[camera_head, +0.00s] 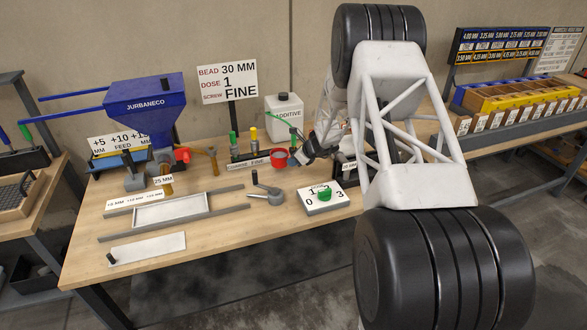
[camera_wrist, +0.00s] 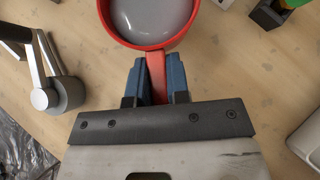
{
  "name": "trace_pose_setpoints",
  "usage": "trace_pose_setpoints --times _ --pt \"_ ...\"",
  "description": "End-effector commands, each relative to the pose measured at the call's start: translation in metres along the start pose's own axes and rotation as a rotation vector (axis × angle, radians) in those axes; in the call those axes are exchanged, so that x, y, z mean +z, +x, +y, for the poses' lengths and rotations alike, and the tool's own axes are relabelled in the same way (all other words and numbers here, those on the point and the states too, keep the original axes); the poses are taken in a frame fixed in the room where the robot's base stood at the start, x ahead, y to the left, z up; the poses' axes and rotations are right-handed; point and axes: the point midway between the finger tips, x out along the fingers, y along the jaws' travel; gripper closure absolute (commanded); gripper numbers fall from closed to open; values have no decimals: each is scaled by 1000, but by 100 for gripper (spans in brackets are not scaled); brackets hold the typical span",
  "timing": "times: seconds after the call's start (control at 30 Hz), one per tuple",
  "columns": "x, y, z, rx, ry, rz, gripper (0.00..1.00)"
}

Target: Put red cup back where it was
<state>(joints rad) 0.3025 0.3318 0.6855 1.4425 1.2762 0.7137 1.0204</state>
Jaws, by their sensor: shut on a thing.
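The red cup (camera_head: 278,158) is at the back of the wooden table in the head view, left of my gripper (camera_head: 293,158). In the wrist view the cup's red rim (camera_wrist: 170,43) shows at the top, with a smooth grey inside. My gripper (camera_wrist: 155,75) has its two blue fingers shut on the cup's red handle, one on each side. The cup looks upright. I cannot tell whether its base touches the table.
A white dial box with a green knob (camera_head: 324,194) stands in front. A grey crank piece (camera_head: 266,193) lies left of it. The white additive jug (camera_head: 285,115) and green- and yellow-capped holders are behind. A blue hopper (camera_head: 148,105) and trays stand left.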

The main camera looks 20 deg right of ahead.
Motion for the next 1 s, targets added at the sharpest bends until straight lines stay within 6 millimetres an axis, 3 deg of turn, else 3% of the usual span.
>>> trace_pose_setpoints --times 0.43,0.93,0.97,1.0 --pt "-24 25 0 0 0 0 100" --pt "-28 28 0 0 0 0 100" --pt "-29 29 0 0 0 0 80" --pt "-28 28 0 0 0 0 74"
